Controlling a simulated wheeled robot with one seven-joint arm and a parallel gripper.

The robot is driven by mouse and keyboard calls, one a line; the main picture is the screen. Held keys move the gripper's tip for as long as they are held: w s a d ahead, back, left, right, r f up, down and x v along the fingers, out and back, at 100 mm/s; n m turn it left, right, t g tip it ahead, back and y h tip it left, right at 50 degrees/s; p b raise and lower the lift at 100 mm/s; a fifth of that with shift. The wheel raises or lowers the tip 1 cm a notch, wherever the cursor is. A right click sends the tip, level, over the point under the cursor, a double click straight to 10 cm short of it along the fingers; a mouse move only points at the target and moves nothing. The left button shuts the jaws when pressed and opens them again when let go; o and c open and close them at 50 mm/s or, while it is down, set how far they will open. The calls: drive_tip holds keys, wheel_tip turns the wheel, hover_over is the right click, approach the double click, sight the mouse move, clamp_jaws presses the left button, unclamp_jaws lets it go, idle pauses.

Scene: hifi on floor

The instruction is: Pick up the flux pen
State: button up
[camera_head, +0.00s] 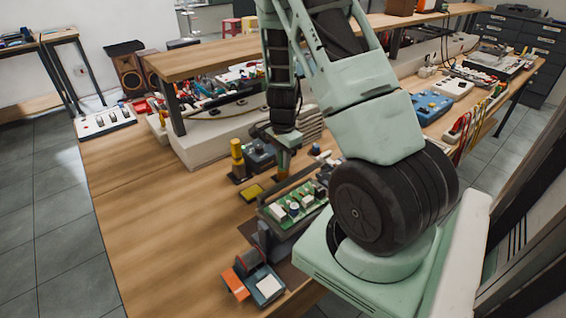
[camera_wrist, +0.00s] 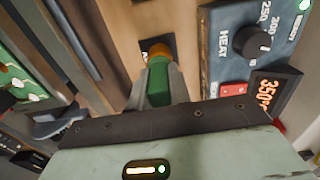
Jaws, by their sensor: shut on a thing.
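The flux pen (camera_wrist: 159,82) appears in the wrist view as a green body with an orange end pointing away from me. My gripper (camera_wrist: 158,90) is shut on the green body, with a grey finger on each side. In the head view my gripper (camera_head: 283,150) is low over the bench, and the pen's green and yellow-orange part (camera_head: 283,165) shows below it. The orange end is over a dark patch on the wood; I cannot tell whether it touches. The rest of the pen is hidden by the fingers and palm.
A soldering station (camera_wrist: 240,50) with a knob and a lit display (camera_wrist: 268,91) stands close right of my gripper. A green circuit board (camera_head: 293,205) in a holder is close by. A shelf (camera_head: 215,57) rises behind. The bench's left front (camera_head: 160,210) is clear.

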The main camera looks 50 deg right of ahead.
wheel_tip(320, 180, up, 10)
idle(0.5)
